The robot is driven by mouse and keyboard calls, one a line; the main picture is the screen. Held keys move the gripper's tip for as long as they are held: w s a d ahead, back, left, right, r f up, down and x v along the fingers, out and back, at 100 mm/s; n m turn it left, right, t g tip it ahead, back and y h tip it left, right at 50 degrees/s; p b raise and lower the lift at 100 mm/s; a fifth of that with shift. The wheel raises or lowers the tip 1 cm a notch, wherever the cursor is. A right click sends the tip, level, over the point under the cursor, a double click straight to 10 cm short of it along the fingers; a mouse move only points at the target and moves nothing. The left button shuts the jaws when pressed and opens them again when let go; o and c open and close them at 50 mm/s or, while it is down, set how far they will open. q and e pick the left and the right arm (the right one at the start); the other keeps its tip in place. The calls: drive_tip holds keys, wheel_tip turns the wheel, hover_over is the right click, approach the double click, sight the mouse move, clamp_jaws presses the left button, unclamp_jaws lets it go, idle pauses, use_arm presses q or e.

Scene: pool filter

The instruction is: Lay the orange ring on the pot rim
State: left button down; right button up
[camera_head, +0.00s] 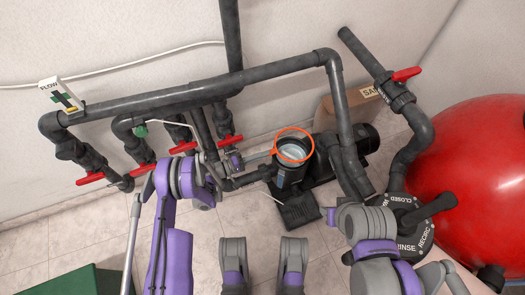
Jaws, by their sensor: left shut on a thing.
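The orange ring (303,131) is a thin hoop over the mouth of the dark pump pot (287,178). It looks slightly offset toward the back, and I cannot tell whether it touches the pot rim. A pale interior shows through the hoop. My left gripper (270,153) reaches in from the left and is shut on the ring's left edge. My right arm shows at the lower right, but its gripper is not visible.
Dark pipes with red-handled valves (143,170) stand at the left and back. A red tank (480,160) and a multiport valve (420,218) fill the right. A black lid (300,212) lies before the pot. A green box (70,282) is at lower left.

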use_arm(q)
drive_tip(key=shift+s, duration=0.1)
drive_tip(key=shift+a+f+b, duration=0.1)
drive_tip(key=shift+f+b, duration=1.05)
drive_tip(key=shift+f, duration=2.25)
idle(0.4)
drive_tip(key=c, duration=0.9)
unclamp_jaws()
drive_tip(key=shift+v, duration=3.05)
